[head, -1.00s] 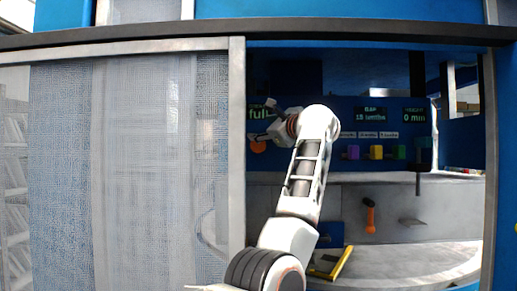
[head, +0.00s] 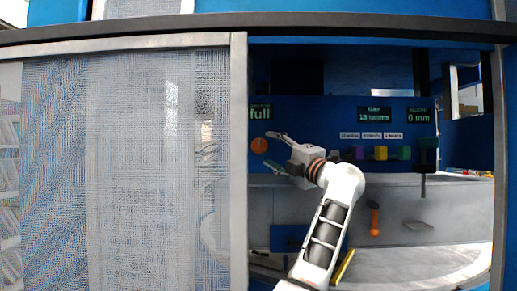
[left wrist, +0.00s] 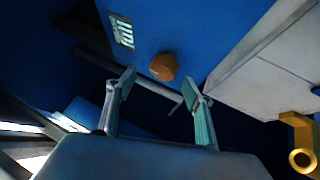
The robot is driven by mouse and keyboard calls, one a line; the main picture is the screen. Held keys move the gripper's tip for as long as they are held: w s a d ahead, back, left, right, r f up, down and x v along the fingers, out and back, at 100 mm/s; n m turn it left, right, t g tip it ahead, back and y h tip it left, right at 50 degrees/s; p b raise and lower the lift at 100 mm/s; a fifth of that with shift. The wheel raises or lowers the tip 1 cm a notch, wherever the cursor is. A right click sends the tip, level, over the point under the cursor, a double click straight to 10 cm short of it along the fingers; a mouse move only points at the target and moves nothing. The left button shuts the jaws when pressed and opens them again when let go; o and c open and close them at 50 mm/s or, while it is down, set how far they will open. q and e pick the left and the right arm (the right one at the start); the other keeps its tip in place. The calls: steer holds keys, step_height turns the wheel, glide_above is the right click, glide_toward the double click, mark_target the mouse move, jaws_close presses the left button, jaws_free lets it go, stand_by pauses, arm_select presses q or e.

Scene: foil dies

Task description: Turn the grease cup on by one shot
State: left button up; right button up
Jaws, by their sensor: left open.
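An orange round knob (head: 259,146), which looks like the grease cup, sits on the blue back panel under a display (head: 261,113) reading "full". In the left wrist view the orange knob (left wrist: 163,67) is just beyond the fingertips, with the lit display (left wrist: 122,32) up and left of it. My left gripper (head: 268,149) is open and empty, its two fingers pointing at the knob. In the left wrist view the gripper (left wrist: 160,84) has its fingers spread wide with the knob ahead of the gap; I see no contact. My right gripper is not in view.
A mesh door (head: 120,170) and its frame post (head: 239,160) stand close on the left. Coloured blocks (head: 381,153), an orange-handled tool (head: 375,219) and a yellow-edged item (head: 343,267) lie right of my arm. A grey ledge (head: 440,195) runs below the panel.

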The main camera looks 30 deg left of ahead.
mark_target(262, 147)
arm_select(q)
steer(key=m, duration=0.5)
steer(key=shift+w+f+y, duration=0.1)
steer(key=shift+f+y, duration=0.2)
steer(key=shift+f, duration=0.05)
steer(key=p+x, duration=0.1)
steer(key=x, duration=0.4)
steer(key=shift+w+a+r+p, duration=0.1)
steer(key=shift+a+p, duration=0.3)
steer(key=shift+w+a+r, duration=0.1)
steer(key=shift+w+a, duration=0.05)
steer(key=shift+a, duration=0.25)
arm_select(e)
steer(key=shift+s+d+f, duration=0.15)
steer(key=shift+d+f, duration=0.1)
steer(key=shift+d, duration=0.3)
arm_select(q)
steer(key=c, duration=1.1)
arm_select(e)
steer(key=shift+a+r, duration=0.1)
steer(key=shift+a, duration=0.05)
